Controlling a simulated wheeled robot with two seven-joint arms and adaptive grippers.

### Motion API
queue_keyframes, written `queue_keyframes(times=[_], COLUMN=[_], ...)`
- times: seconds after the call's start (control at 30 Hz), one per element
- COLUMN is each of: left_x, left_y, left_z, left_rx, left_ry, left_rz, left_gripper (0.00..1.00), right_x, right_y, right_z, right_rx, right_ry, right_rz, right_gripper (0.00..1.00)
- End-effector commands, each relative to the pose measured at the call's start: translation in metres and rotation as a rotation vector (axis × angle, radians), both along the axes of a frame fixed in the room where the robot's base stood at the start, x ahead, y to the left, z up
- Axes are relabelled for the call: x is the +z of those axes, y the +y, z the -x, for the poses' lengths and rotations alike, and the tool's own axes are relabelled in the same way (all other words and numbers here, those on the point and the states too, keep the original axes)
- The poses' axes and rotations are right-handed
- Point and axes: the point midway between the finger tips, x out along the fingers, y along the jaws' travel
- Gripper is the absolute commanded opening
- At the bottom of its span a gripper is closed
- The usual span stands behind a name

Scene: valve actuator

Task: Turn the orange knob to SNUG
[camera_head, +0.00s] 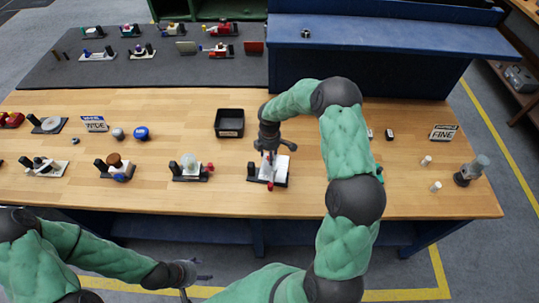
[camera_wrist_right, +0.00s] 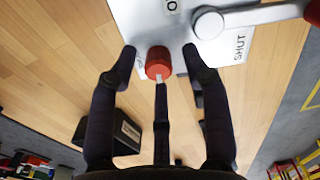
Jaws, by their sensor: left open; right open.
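My right gripper (camera_head: 270,150) points down over a device with a white plate (camera_head: 281,168) on the wooden table. In the right wrist view it (camera_wrist_right: 160,58) is open, its fingers on both sides of a red-orange knob (camera_wrist_right: 158,62) at the plate's edge. A small pale mark shows on the knob; I cannot tell whether the fingers touch it. The plate (camera_wrist_right: 180,28) carries the word SHUT and a grey hub with a red handle (camera_wrist_right: 311,12). No SNUG label is readable. My left gripper (camera_head: 188,272) is open, low in front of the table. A brownish-orange knob (camera_head: 114,160) stands on another device further left.
A black tray (camera_head: 229,123) lies left of my right gripper. A device with a pale round dial (camera_head: 190,165) stands to its left. Signs reading WIDE (camera_head: 95,124) and FINE (camera_head: 443,132) stand on the table. A blue raised shelf (camera_head: 380,35) is behind.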

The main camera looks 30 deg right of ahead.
Motion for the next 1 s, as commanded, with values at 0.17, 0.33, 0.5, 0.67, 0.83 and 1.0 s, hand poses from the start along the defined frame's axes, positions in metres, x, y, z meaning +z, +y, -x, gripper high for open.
queue_keyframes(times=[0.17,0.33,0.5,0.67,0.83,1.0], left_x=[0.0,0.0,0.0,0.0,-0.0006,-0.0044], left_y=[0.0,0.0,0.0,0.0,0.0,0.0], left_z=[-0.0001,0.0,0.0,-0.0001,-0.0001,0.0], left_rx=[0.0,0.0,0.0,0.0,0.0,0.0], left_ry=[0.0,0.0,0.0,0.0,0.0,0.0], left_rz=[0.0,0.0,0.0,0.0,0.0,0.0], left_gripper=[0.61,0.61,0.61,0.61,0.61,0.61], right_x=[-0.0046,-0.0045,-0.0043,-0.0044,-0.0046,-0.0053], right_y=[-0.0001,0.0,0.0,0.0001,0.0003,0.0002], right_z=[-0.0001,0.0,0.0,0.0001,0.0001,-0.0002], right_rx=[-0.001,0.0,0.0,0.0,-0.005,-0.042], right_ry=[0.0,0.0,0.0,0.0,0.0,0.0], right_rz=[0.0,0.0,0.0,0.0,0.0,0.0], right_gripper=[0.48,0.48,0.06,0.0,0.0,0.0])
